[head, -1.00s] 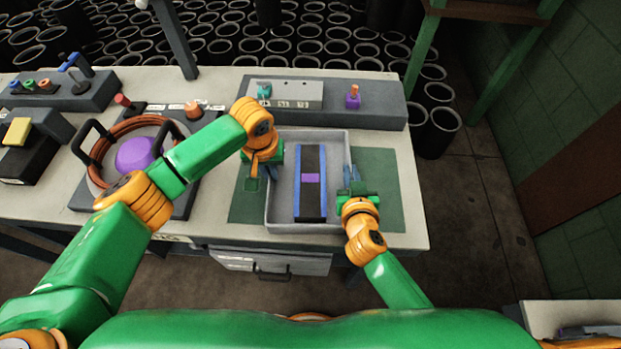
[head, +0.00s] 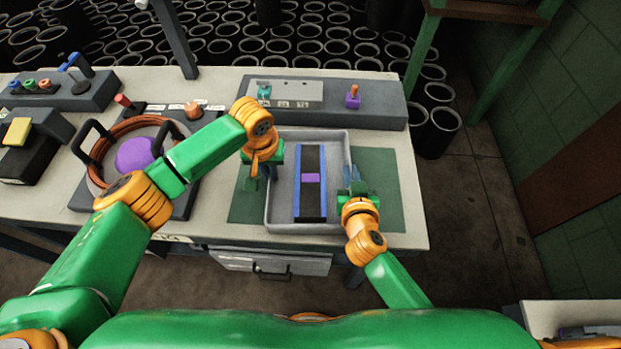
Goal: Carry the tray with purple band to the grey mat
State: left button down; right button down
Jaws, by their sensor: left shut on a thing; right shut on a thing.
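A light grey tray (head: 281,224) sits on a green mat (head: 384,185) on the workbench. In it lies a long black piece (head: 312,202) with blue sides and a small purple band (head: 311,178) across its middle. My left gripper (head: 264,172) is shut on the tray's left wall. My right gripper (head: 356,187) is shut on the tray's right wall. The fingertips are partly hidden by the wrists. I cannot make out a grey mat.
A grey fixture (head: 380,112) stands behind the tray. A copper-coloured coil with black handles and a purple dome (head: 136,154) is at the left. A lower surface (head: 575,315) shows at the bottom right. Floor lies open right of the bench.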

dwell(0.3)
